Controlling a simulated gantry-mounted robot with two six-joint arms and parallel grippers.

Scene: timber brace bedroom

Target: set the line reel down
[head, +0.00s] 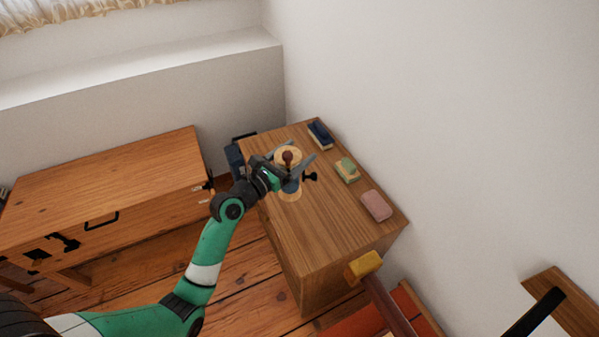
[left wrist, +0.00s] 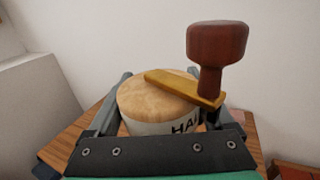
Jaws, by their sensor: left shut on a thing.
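The line reel (head: 288,154) has a round pale wooden top and a dark red knob. In the left wrist view the reel (left wrist: 155,100) shows a white side with dark letters, partly hidden, and a brass-coloured crank (left wrist: 185,87) under the knob (left wrist: 217,55). My left gripper (head: 292,169) is shut around the reel, one finger on either side. The reel looks upright, over the far left part of the wooden cabinet top (head: 327,213). A pale round edge shows below the fingers. I cannot tell whether the reel's underside touches the cabinet. My right gripper is not in view.
A dark blue brush-like block (head: 320,135), a green-and-tan block (head: 347,169) and a pink block (head: 376,205) line the cabinet's right side by the wall. The cabinet's near top is bare. A wooden chest (head: 110,190) stands left. A yellow-ended post (head: 364,266) rises in front.

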